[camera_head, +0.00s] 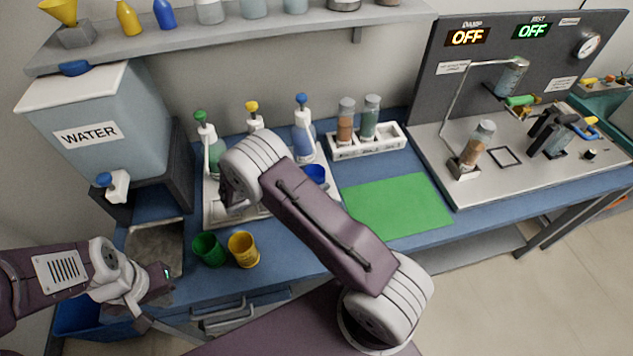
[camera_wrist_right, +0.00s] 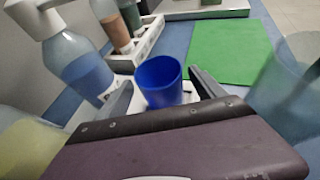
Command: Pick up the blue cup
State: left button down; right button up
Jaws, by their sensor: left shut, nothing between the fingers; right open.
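The blue cup (camera_head: 315,173) stands upright on the white tray of the dispensers in the head view, partly hidden by my right arm. In the right wrist view the blue cup (camera_wrist_right: 160,80) is just ahead, between the two fingers of my open right gripper (camera_wrist_right: 163,95). I cannot tell whether the fingers touch it. In the head view my right gripper is hidden behind my arm. My left gripper (camera_head: 143,320) is shut and empty at the table's front left.
A green cup (camera_head: 207,249) and a yellow cup (camera_head: 243,249) stand near the front edge. Pump bottles, including one with blue liquid (camera_head: 303,136), stand close behind the blue cup. A white rack (camera_head: 390,141) holds two jars. The green mat (camera_head: 396,207) is clear.

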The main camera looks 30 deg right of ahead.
aim_at(321, 168)
jog(key=x, duration=0.3)
jog(key=shift+d+f+p, duration=0.1)
jog(key=shift+d+p, duration=0.25)
jog(key=shift+w+d+f, duration=0.15)
jog(key=shift+d+f, duration=0.05)
jog(key=shift+d, duration=0.15)
jog(key=shift+a, duration=0.1)
jog(key=c, duration=0.9)
grip_shut()
jog(key=shift+r, duration=0.1)
jog(key=shift+a+r, duration=0.1)
jog(key=shift+r, duration=1.65)
jog(key=s+a+b, duration=0.2)
jog(key=s+a, duration=0.1)
jog(key=a, duration=1.4)
jog(key=shift+a+b, duration=0.25)
jog(key=shift+b, duration=0.05)
